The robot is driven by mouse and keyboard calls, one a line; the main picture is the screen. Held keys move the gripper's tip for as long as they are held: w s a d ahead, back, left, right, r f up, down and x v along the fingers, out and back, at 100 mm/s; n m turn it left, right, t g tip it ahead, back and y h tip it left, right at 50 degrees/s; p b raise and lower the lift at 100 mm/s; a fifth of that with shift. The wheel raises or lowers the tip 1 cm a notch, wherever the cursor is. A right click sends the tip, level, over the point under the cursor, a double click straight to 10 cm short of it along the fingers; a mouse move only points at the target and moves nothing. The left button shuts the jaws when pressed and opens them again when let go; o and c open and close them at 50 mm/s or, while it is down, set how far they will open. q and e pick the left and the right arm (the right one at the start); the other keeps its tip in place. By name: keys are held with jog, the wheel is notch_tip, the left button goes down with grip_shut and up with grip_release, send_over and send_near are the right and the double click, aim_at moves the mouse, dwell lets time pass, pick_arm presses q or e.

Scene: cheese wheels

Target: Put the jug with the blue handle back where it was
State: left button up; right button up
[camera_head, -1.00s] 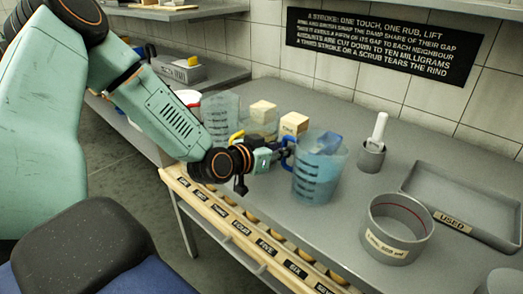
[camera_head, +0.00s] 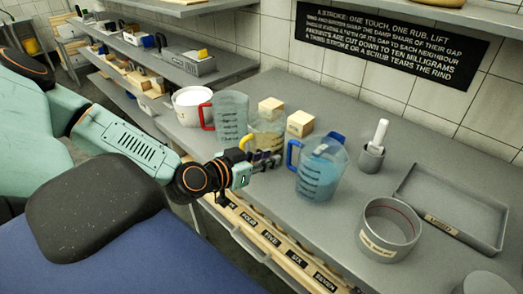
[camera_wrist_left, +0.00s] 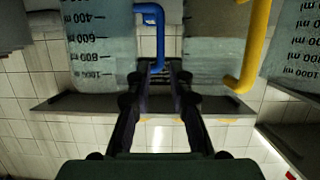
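The clear jug with the blue handle (camera_head: 322,172) stands upright on the grey bench, its blue handle (camera_head: 293,153) facing my left gripper. Its contents look bluish, and something blue shows at its top. My right gripper is not in view.
A jug with a red handle (camera_head: 231,116) and a white tub (camera_head: 191,106) stand farther left. Pale blocks (camera_head: 300,123) are behind. To the right are a small pot with a white-handled tool (camera_head: 372,155), a round grey container (camera_head: 390,232) and a grey tray (camera_head: 456,215).

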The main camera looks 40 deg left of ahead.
pick_arm(q)
jog(key=s+d+f+g+h+p, duration=0.1)
jog(key=s+d+f+g, duration=0.6)
jog(key=s+d+f, duration=0.25)
jog(key=s+d+f+g+y, duration=0.1)
jog(key=s+f+g, duration=0.2)
jog(key=s, duration=0.6)
jog(key=s+d+f+n+g+y, duration=0.1)
jog(key=s+f+g, duration=0.3)
jog(key=s, duration=0.5)
jog(key=shift+s+d+f+n+y, duration=0.15)
jog(key=shift+s+f+n+y, duration=0.15)
jog(key=shift+f+y, duration=0.1)
notch_tip(320, 180, down, 14)
jog(key=b, duration=1.3)
jog(key=shift+r+b, duration=0.2)
jog(key=shift+b, duration=0.15)
